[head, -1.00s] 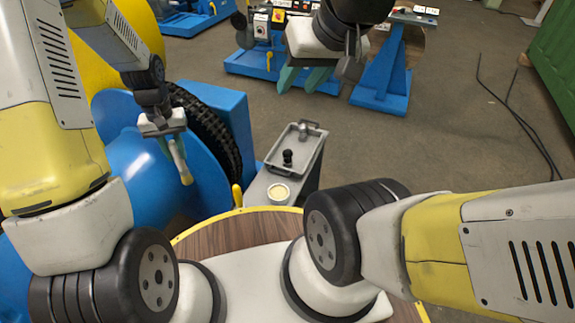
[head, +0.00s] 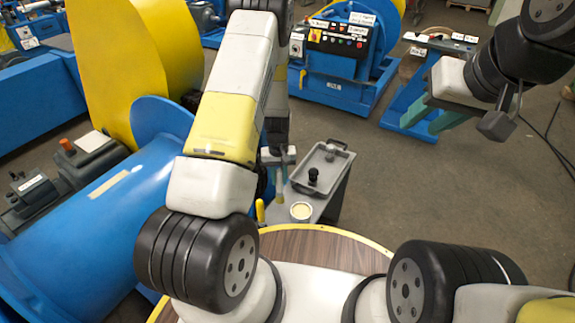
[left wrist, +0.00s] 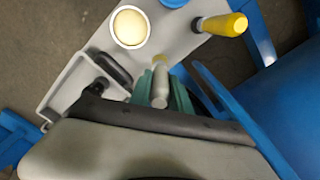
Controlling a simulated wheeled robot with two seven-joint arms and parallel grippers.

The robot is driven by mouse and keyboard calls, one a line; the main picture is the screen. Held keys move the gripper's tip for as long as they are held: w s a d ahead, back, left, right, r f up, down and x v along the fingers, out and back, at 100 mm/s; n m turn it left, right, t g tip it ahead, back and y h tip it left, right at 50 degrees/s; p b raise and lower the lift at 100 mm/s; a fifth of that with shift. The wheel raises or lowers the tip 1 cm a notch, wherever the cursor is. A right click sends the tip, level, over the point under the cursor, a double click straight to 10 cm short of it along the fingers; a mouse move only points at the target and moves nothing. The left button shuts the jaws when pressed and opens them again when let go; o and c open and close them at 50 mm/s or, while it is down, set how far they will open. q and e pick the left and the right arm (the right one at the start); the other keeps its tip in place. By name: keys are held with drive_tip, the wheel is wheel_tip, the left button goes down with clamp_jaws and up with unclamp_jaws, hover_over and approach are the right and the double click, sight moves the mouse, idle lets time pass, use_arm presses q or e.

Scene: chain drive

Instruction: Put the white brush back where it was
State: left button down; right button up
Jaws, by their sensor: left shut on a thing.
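My left gripper (head: 279,157) is shut on the white brush (head: 281,183). The brush hangs down from it, just left of the tray on the grey stand (head: 333,203). In the left wrist view, the brush's pale handle (left wrist: 160,87) sits between the teal fingers, over the stand; its lower end is not clearly visible. My right gripper (head: 432,116) is at the upper right, with its teal fingers apart and nothing seen between them.
The stand carries a cup with cream-coloured content (head: 301,211), a grey tray (head: 338,157) and a yellow-handled tool (left wrist: 222,24). The blue drum machine (head: 100,222) fills the left. A round wooden top (head: 330,245) lies in front. Open floor lies right of the stand.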

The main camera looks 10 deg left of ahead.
sight(279, 185)
use_arm(q)
drive_tip(key=shift+f, duration=1.8)
drive_tip(key=c, duration=1.2)
unclamp_jaws()
drive_tip(key=shift+f, duration=0.15)
